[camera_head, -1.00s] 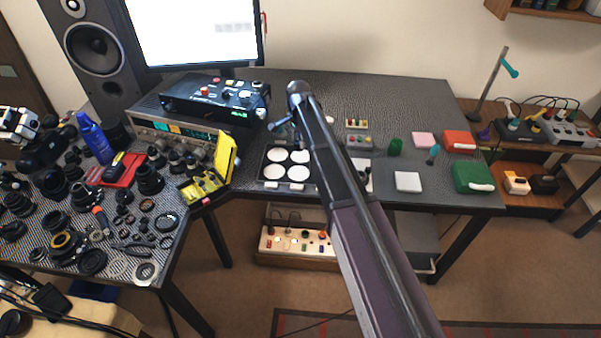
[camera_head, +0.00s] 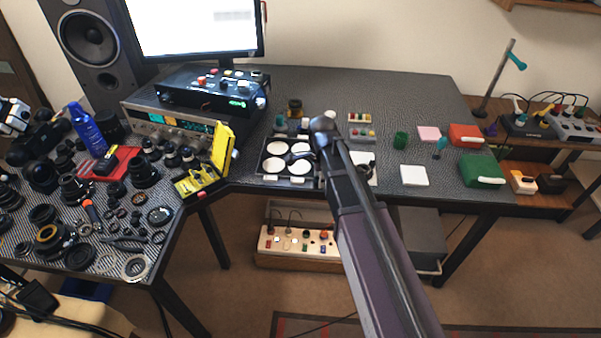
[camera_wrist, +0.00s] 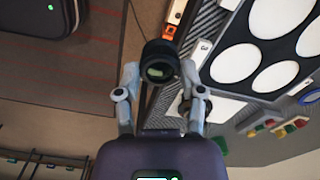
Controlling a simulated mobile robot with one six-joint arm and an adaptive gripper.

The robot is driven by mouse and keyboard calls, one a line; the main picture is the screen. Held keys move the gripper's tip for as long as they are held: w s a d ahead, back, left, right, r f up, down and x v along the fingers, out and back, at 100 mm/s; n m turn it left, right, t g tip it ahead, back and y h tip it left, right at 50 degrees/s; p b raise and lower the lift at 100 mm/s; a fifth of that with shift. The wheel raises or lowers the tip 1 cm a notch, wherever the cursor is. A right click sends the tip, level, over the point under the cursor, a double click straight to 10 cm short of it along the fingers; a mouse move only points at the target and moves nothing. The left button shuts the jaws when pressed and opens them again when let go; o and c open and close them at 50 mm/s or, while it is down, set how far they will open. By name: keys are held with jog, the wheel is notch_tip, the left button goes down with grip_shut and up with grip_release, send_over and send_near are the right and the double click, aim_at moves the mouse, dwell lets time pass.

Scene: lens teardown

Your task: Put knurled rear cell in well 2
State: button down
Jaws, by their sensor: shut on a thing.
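My gripper (camera_wrist: 159,74) is shut on a dark, round lens part with a ribbed rim and a glassy centre, the knurled rear cell (camera_wrist: 160,57), in the wrist view. A finger lies on each side of it.
A yellow open case (camera_head: 222,150) stands left of the tray, and a small dark jar (camera_head: 295,108) stands behind it. A white pad (camera_head: 414,176) and a green box (camera_head: 477,171) lie to the right. The left bench is crowded with lens parts (camera_head: 75,258).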

jog(key=shift+s+d+f, duration=0.15)
jog(key=shift+s+f, duration=0.05)
jog(key=shift+s, duration=0.1)
jog(key=b, duration=0.1)
send_over(299, 167)
jog(key=s, duration=0.1)
jog(key=shift+d+f, duration=0.35)
jog(key=shift+f, duration=0.3)
jog(key=shift+w+a, duration=0.2)
jog(key=shift+w, duration=0.1)
jog(key=shift+w+a+f+b, duration=0.1)
jog(key=shift+w+f+b, duration=0.15)
jog(key=shift+f+b, duration=1.6)
jog(key=shift+b, duration=0.15)
jog(key=shift+f, duration=0.15)
